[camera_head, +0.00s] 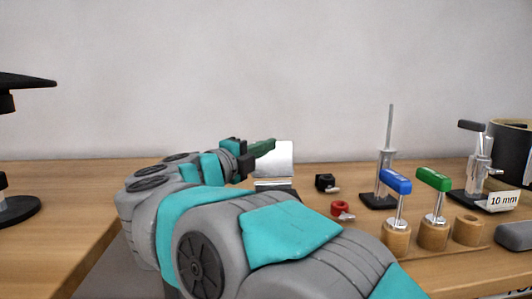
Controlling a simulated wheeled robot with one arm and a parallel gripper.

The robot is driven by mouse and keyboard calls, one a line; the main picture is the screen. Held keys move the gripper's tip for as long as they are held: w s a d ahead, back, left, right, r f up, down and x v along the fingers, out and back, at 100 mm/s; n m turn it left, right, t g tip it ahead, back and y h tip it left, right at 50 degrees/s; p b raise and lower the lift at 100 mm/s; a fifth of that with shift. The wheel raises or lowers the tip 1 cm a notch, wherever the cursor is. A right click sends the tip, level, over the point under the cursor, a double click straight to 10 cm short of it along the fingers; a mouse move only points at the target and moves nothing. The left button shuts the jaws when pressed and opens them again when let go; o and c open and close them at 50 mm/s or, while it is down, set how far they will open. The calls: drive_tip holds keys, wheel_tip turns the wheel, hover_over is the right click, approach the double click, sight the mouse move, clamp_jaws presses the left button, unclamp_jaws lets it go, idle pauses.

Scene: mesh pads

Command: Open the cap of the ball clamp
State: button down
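My arm reaches from the lower right toward the table, and its grey and teal links fill the middle of the view. My gripper (247,158) is at the far end of the arm, small and partly hidden by the wrist. A silver-white piece (276,158), which looks like the ball clamp with its cap, stands just right of my gripper. A dark green bar lies along its upper left, between it and my gripper.
To the right are a small black block (325,182), a red ring-like part (341,208), a blue-handled tool (397,183) and a green-handled tool (434,180) in wooden holders, and two metal stands. A 10 mm label (503,201) is at far right. A wall (270,70) stands behind.

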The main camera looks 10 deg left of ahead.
drive_tip(key=shift+w+a+r, duration=0.1)
drive_tip(key=shift+w+r, duration=0.05)
drive_tip(key=shift+w, duration=0.35)
idle(0.5)
